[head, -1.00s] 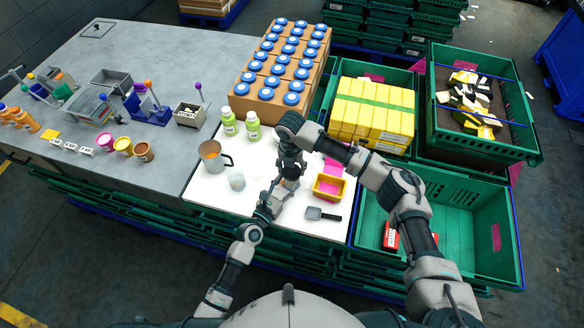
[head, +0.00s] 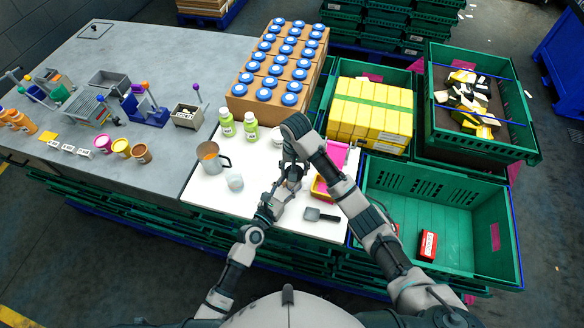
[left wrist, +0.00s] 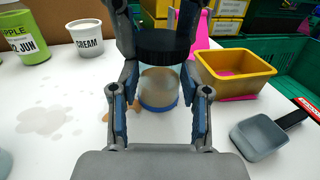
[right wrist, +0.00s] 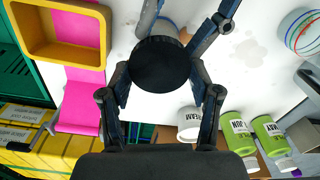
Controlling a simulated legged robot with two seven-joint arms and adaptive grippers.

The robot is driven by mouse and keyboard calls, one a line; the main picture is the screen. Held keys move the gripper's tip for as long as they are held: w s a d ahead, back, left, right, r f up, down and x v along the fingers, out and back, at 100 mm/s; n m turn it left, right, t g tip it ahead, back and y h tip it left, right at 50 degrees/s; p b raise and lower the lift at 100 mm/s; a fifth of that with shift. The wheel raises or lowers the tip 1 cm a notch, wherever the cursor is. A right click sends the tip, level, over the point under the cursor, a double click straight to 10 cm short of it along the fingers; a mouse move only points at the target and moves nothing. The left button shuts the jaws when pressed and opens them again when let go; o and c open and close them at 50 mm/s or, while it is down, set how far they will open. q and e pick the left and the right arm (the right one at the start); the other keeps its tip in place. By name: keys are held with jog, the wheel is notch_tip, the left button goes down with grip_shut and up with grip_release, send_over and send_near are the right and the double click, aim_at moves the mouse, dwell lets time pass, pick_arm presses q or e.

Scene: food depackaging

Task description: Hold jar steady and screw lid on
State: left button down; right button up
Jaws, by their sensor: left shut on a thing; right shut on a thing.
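A clear jar (left wrist: 160,85) with pale contents and a blue band at its base stands upright in the left wrist view. My left gripper (left wrist: 158,100) is shut on the jar's sides. A black round lid (left wrist: 163,45) sits level on the jar's top; it also shows from above in the right wrist view (right wrist: 160,63). My right gripper (right wrist: 165,90) comes down from above and is shut on the lid. I cannot tell how far the lid's thread is engaged. In the head view both grippers meet over the white tabletop (head: 225,195), and the arms hide the jar.
A yellow tray (left wrist: 235,72) on a pink sheet and a grey scoop (left wrist: 262,135) lie to the right. A metal mug (head: 212,158), a small glass (head: 235,183), green bottles (head: 238,126) and a cream tub (left wrist: 86,38) stand nearby. Blue-lidded jars (head: 290,85) are behind.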

pick_arm(q)
jog(key=shift+w+a, duration=0.2)
jog(key=shift+a, duration=0.1)
pick_arm(e)
jog(key=shift+s+a+f+m, duration=0.1)
jog(key=shift+s+m, duration=0.3)
jog(key=shift+m, duration=0.7)
jog(key=o, duration=1.3)
jog(key=shift+w, duration=0.1)
jog(key=shift+r, duration=2.35)
jog(key=shift+c, duration=0.5)
